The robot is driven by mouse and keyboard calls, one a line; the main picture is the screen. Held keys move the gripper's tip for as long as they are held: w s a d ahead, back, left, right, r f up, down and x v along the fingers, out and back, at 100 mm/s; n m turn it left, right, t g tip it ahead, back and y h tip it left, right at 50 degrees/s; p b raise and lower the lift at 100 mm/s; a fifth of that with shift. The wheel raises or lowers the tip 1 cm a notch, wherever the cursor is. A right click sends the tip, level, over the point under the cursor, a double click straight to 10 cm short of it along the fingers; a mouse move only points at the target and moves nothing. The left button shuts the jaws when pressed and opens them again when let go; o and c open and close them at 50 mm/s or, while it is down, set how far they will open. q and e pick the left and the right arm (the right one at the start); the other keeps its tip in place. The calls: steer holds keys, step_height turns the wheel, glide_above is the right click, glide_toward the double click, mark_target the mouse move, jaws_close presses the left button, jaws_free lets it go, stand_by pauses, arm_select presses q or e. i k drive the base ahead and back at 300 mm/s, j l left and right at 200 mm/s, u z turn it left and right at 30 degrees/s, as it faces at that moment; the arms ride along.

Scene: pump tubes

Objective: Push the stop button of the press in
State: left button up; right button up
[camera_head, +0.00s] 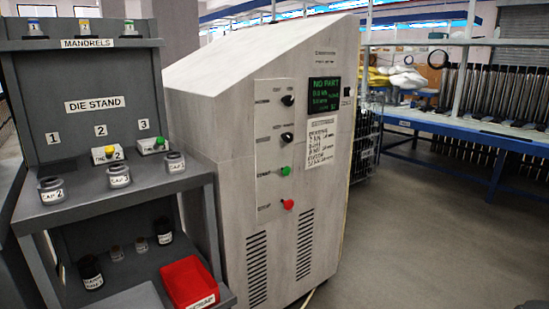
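The press (235,120) is a tall light-grey cabinet with a sloped top in the middle of the head view. Its front panel carries a red stop button (288,204) near the bottom and a green button (285,171) above it. Two black knobs sit higher on the same panel. A dark display (324,95) with green text reads "NO PART". I cannot tell whether the red button is pressed in. Neither of my grippers shows in this view.
A dark grey die stand (95,104) with shelves, cups and small parts stands left of the press. A red scrap bin (190,284) sits on its lower shelf, close to the press. Open floor (425,240) lies right of the press, before a blue rack (470,130).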

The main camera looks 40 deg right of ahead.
mark_target(289, 204)
steer(key=l+z, duration=0.2)
steer(key=z, duration=1.7)
